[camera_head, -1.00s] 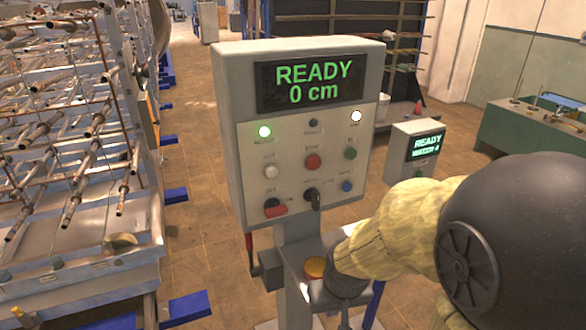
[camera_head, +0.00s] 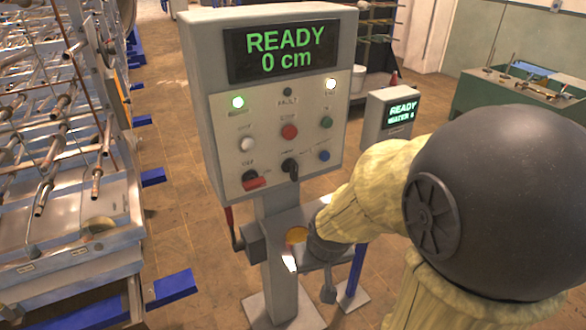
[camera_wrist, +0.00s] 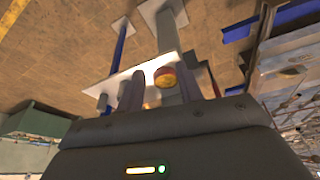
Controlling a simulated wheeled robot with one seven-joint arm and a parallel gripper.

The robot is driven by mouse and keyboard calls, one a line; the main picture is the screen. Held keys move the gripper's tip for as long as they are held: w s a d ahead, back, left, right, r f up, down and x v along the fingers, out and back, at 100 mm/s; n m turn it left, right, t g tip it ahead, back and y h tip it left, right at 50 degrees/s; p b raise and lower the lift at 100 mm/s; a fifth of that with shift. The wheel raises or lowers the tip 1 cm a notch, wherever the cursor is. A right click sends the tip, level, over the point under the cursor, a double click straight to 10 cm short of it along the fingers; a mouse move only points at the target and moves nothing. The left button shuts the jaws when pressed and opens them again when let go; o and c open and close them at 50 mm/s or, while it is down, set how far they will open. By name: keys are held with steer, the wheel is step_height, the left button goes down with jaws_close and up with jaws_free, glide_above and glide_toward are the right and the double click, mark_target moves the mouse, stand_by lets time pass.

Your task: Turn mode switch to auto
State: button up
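The control panel (camera_head: 263,100) stands upright on a grey post, its screen reading "READY 0 cm". On its bottom row is a black rotary switch (camera_head: 290,167), which looks like the mode switch; its handle is near vertical and its labels are too small to read surely. A red-handled switch (camera_head: 254,181) is to its left. My gripper (camera_wrist: 170,78) is open and empty in the wrist view, its two dark fingers apart. In the head view my wrist is below the panel, apart from the switch, with the fingers mostly hidden.
A round yellow-topped button (camera_head: 297,235) sits on a small shelf on the post below the panel; in the wrist view it shows between my fingers. A smaller "READY" box (camera_head: 388,117) stands behind right. A metal rack (camera_head: 70,210) fills the left.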

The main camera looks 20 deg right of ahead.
steer(key=w+d+t+b, duration=0.6)
steer(key=w, duration=0.3)
steer(key=w+r+n+t+y+b, duration=0.2)
steer(key=w+r+t+y+b, duration=0.1)
steer(key=r+t+b, duration=0.3)
steer(key=shift+d+n+t+y+b, duration=0.25)
steer(key=shift+n+t+y+b, duration=0.15)
steer(key=shift+t+y+b, duration=0.35)
steer(key=shift+w+r+p, duration=0.25)
steer(key=shift+p, duration=0.35)
steer(key=p+x, duration=0.1)
steer(key=p, duration=0.5)
steer(key=shift+w+r+p, duration=0.1)
steer(key=shift+w+p, duration=0.25)
steer(key=p, duration=0.3)
steer(key=shift+w+a, duration=0.2)
steer(key=shift+w, duration=0.1)
